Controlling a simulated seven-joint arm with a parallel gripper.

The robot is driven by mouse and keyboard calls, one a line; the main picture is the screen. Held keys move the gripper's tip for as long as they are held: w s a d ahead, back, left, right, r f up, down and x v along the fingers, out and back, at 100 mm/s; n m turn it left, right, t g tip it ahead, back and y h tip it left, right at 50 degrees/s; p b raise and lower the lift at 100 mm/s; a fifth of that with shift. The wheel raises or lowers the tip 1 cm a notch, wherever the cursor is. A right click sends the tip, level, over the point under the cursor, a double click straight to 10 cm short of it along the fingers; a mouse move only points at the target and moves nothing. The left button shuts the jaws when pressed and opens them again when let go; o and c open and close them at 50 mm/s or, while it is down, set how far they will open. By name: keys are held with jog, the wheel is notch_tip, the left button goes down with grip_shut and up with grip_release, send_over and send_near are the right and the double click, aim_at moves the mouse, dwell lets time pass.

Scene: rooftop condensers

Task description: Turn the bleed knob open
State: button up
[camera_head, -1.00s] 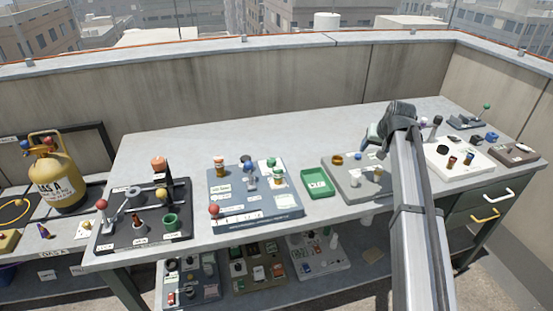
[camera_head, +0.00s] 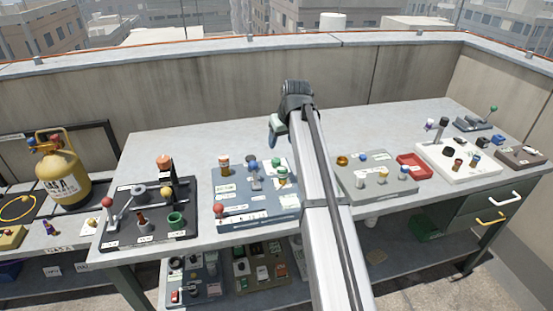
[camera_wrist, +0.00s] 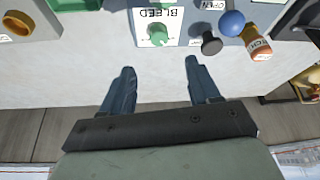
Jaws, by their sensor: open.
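The green bleed knob (camera_wrist: 158,33) sits on a white label marked BLEED, near the top middle of the wrist view. It is part of the blue-grey panel (camera_head: 265,190) in the middle of the bench. My gripper (camera_wrist: 160,70) is open and empty. Its two dark fingers point toward the knob, which lies beyond the fingertips, roughly midway between them and apart from them. In the head view my gripper (camera_head: 278,130) is over the bench near the back of this panel. My arm hides the area to the panel's right.
A blue ball knob (camera_wrist: 231,23), a dark knob (camera_wrist: 211,43) and an orange-capped part (camera_wrist: 258,41) stand close beside the bleed knob. A grey panel (camera_head: 350,185) and a red tray (camera_head: 413,165) lie to the right. The bench's back strip (camera_head: 200,140) is clear.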

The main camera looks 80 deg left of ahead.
aim_at(276, 160)
jog(key=x, duration=1.1)
jog(key=shift+a+f, duration=0.15)
jog(key=shift+f, duration=0.15)
jog(key=c, duration=1)
